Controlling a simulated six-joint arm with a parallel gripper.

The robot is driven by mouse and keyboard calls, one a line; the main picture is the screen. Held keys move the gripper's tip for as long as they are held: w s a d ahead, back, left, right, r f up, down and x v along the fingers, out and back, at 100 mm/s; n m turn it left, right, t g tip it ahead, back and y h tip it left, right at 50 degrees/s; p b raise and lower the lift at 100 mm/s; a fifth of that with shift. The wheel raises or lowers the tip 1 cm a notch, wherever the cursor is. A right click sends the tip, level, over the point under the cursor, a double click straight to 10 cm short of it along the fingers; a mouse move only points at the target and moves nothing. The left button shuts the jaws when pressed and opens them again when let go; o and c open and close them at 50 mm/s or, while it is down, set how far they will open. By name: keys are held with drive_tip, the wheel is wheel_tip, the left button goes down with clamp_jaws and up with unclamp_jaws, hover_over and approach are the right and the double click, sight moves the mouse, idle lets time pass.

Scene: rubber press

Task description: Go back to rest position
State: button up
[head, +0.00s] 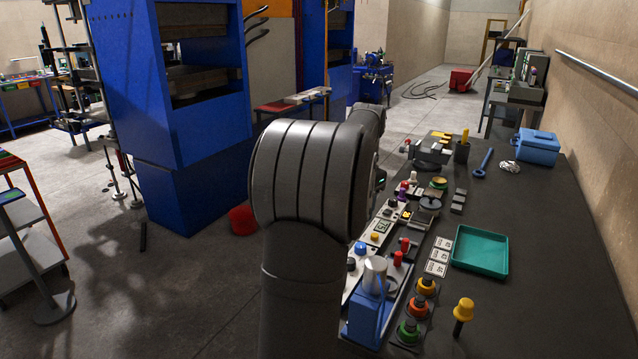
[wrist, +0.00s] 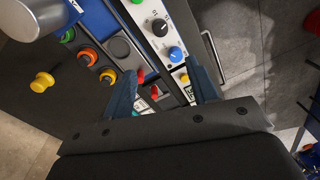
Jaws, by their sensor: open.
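My gripper (wrist: 163,88) shows in the wrist view with its two blue-grey fingers apart and nothing held between them. It hangs over the control panel (wrist: 172,45), which carries knobs and buttons. In the head view my own dark arm stands in the middle and hides the gripper and part of the panel (head: 356,262). A blue button (wrist: 175,54) and a red one lie close to the fingers in the wrist view. I cannot tell how high the fingers are above the panel.
The dark bench holds a green tray (head: 480,250), a yellow-capped knob (head: 463,311), several coloured buttons and a blue box (head: 537,146). A blue-and-silver device (head: 371,300) stands at the near bench edge. A blue press (head: 180,120) stands at left. The bench's right side is mostly clear.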

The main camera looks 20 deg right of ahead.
drive_tip(key=shift+f, duration=0.1)
drive_tip(key=f, duration=1.1)
drive_tip(key=w+f, duration=0.1)
drive_tip(key=f, duration=0.5)
drive_tip(key=shift+a+f, duration=0.15)
drive_tip(key=shift+a, duration=0.1)
